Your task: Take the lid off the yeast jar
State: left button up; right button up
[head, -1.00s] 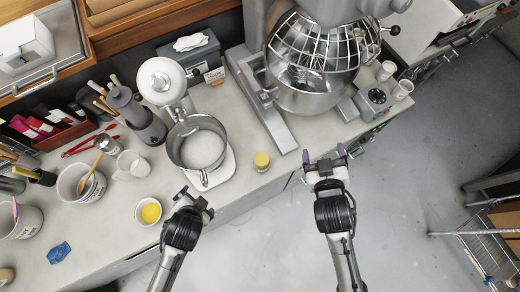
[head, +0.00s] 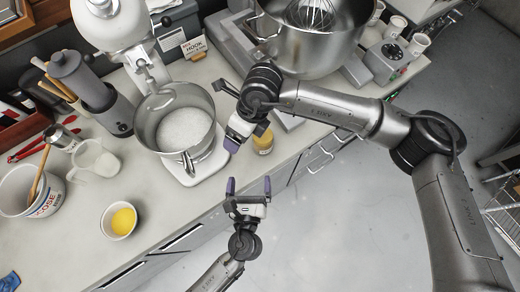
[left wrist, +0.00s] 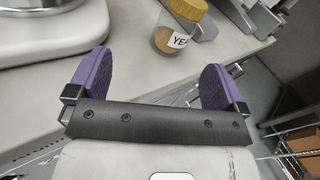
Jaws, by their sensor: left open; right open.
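The yeast jar (head: 263,147) stands upright near the front edge of the counter, right of the mixer bowl with white contents. In the left wrist view, the jar (left wrist: 170,40) shows a tan lid (left wrist: 188,9) on top and a white label reading "YE". My left gripper (head: 249,187) is open and empty, in front of and below the jar in the head view, with its purple fingers pointing towards it. My right gripper (head: 233,143) is open, just left of and above the jar, apart from my left gripper. It hides part of the jar's top in the head view.
A steel bowl (head: 158,133) on a white stand mixer is left of the jar. A large mixer bowl (head: 310,50) is behind it. A yellow-filled bowl (head: 120,221) and a white jug (head: 94,160) stand further left. The floor in front is clear.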

aim_at(262, 151)
jog(key=w+d+h, duration=0.1)
jog(key=w+d+t+h, duration=0.1)
jog(key=d, duration=0.1)
jog(key=w+d+f+h+b, duration=0.1)
jog(key=w+d, duration=0.1)
jog(key=shift+w+t, duration=0.1)
jog(key=shift+t, duration=0.3)
jog(key=shift+w+d+r+m+h, duration=0.1)
jog(key=shift+d+m+h, duration=0.15)
jog(key=shift+m+h, duration=0.05)
pick_arm(q)
jog(key=w+d+m, duration=0.1)
jog(key=w, duration=0.3)
jog(key=w+d+f+m+h, duration=0.1)
jog(key=w, duration=0.4)
jog(key=w+d+m, duration=0.1)
jog(key=w, duration=0.3)
jog(key=shift+w+d+f+t+h, duration=0.15)
jog(key=shift+f+t+h, duration=0.15)
jog(key=shift+t, duration=0.1)
jog(key=shift+c, duration=0.4)
